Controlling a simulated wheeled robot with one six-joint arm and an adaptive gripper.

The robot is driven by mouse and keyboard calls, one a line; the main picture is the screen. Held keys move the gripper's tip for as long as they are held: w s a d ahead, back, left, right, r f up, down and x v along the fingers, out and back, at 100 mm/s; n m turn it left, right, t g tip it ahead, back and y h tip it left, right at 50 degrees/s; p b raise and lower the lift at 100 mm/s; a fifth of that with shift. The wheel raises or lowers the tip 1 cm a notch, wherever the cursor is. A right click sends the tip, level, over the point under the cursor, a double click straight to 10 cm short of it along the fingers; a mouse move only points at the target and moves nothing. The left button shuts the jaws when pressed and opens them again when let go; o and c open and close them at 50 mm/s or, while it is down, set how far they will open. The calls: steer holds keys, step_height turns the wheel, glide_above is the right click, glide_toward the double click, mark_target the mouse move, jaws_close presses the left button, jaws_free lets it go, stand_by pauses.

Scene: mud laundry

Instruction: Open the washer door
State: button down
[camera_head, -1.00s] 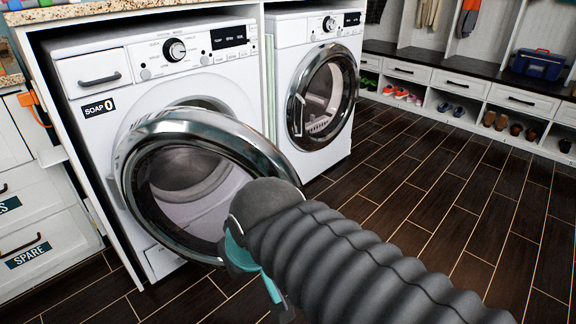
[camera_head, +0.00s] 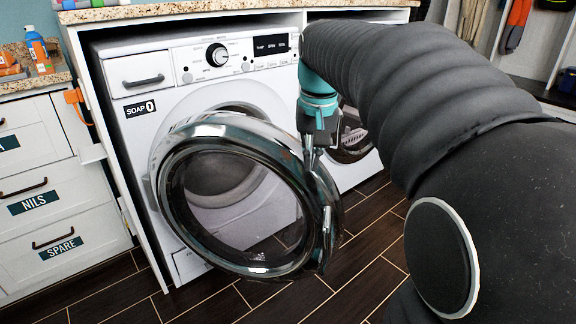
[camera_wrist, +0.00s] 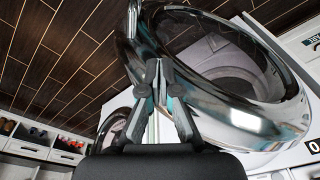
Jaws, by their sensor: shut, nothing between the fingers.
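The left washer (camera_head: 185,75) has its round door (camera_head: 213,129) partly open, swung out toward me. The door has a chrome rim and dark glass, with the drum visible through it. A metal handle (camera_head: 327,235) shows on the door's right edge. My gripper (camera_head: 311,160) points down at the door's upper right rim. In the wrist view my gripper (camera_wrist: 153,76) has its fingertips together with nothing between them, and the chrome rim (camera_wrist: 205,105) passes just beyond and beside them. I cannot tell whether they touch it.
A second washer stands to the right, mostly behind my arm, its door (camera_head: 352,140) partly visible. White drawers (camera_head: 35,190) stand at the left, with an orange clip (camera_head: 75,97) beside the washer. A granite counter (camera_head: 200,10) runs above. The dark tile floor (camera_head: 345,280) in front is clear.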

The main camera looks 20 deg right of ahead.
steer(key=w+d+f+m+g+y+b, duration=0.1)
steer(key=w+d+f+m+g, duration=0.15)
steer(key=w+d, duration=0.45)
steer(key=w+d+f+m+g+y+b, duration=0.1)
steer(key=w+d+f, duration=0.2)
steer(key=w+d, duration=0.35)
steer(key=s+a+f+b, duration=0.2)
steer(key=s+f, duration=0.3)
steer(key=f, duration=0.5)
steer(key=shift+s+a+b, duration=0.15)
steer(key=shift+a+b, duration=0.1)
steer(key=shift+b, duration=0.4)
